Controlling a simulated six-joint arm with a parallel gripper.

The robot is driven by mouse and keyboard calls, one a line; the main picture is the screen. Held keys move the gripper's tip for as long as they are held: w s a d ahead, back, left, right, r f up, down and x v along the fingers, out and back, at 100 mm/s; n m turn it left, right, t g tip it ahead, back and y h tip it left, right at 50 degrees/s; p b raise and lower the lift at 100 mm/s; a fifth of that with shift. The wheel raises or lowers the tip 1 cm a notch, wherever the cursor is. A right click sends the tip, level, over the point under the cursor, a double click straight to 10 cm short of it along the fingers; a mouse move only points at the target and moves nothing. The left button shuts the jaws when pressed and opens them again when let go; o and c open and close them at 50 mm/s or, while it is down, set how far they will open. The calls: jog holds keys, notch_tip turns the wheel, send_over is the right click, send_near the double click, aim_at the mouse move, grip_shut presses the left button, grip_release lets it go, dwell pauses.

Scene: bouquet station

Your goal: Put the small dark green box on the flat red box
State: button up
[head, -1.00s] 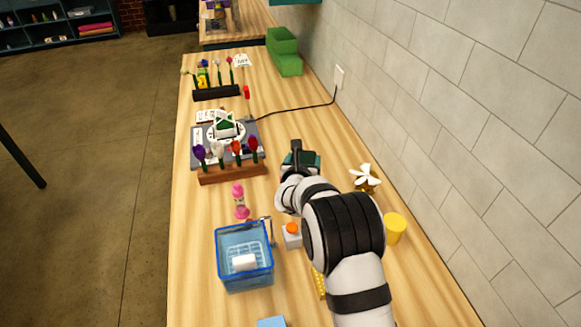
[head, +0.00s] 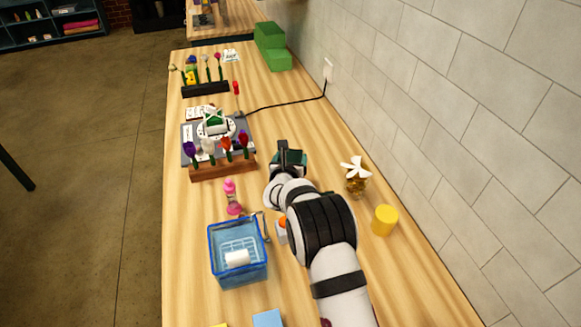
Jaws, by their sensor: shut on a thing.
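My gripper (head: 289,156) is over the right middle of the table in the head view, seen from behind. It is shut on a dark green box (head: 299,161), of which only small parts show around the jaws. I cannot tell whether the box touches the tabletop. I cannot make out the flat red box for sure. A small dark red patch (head: 325,322) shows at the bottom edge beside my arm, too little to identify. My arm hides part of the table.
A blue basket (head: 238,275) with a white roll stands left of my arm, with a pink bottle (head: 232,198) behind it. A wooden flower rack (head: 222,168) is further back. A glass jar (head: 357,184) and yellow cup (head: 385,220) stand to the right, near the wall.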

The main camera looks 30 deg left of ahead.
jog(key=shift+f, duration=1.35)
jog(key=shift+f, duration=0.1)
